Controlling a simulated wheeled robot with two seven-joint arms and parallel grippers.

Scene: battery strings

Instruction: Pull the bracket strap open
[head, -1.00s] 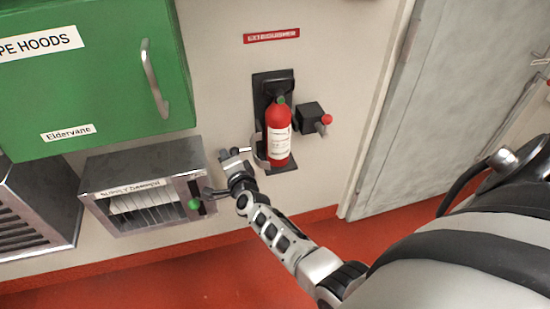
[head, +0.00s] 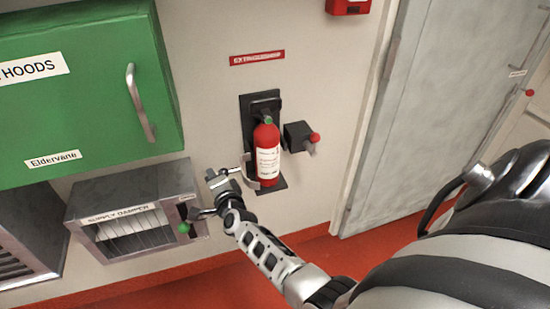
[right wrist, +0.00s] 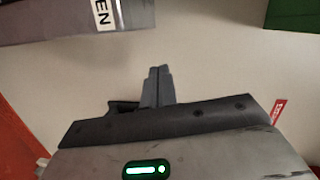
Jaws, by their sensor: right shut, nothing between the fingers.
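The red fire extinguisher (head: 267,146) stands upright against a black wall bracket (head: 247,107) in the head view. The grey bracket strap (head: 248,172) shows as a curved band at the bottle's lower left. It does not cross the white label, and a light rod sticks out from it to the left. My right gripper (head: 215,179) is just left of the strap, shut with nothing between its fingers. I cannot tell whether it touches the strap. In the right wrist view its dark fingers (right wrist: 158,84) are together against plain wall. My left gripper is not in view.
A metal damper box (head: 125,190) with a green-knobbed lever (head: 183,228) is close on the left. A green cabinet (head: 80,90) hangs above it. A dark box with a red knob (head: 315,137) is right of the extinguisher. A grey door (head: 430,110) stands farther right.

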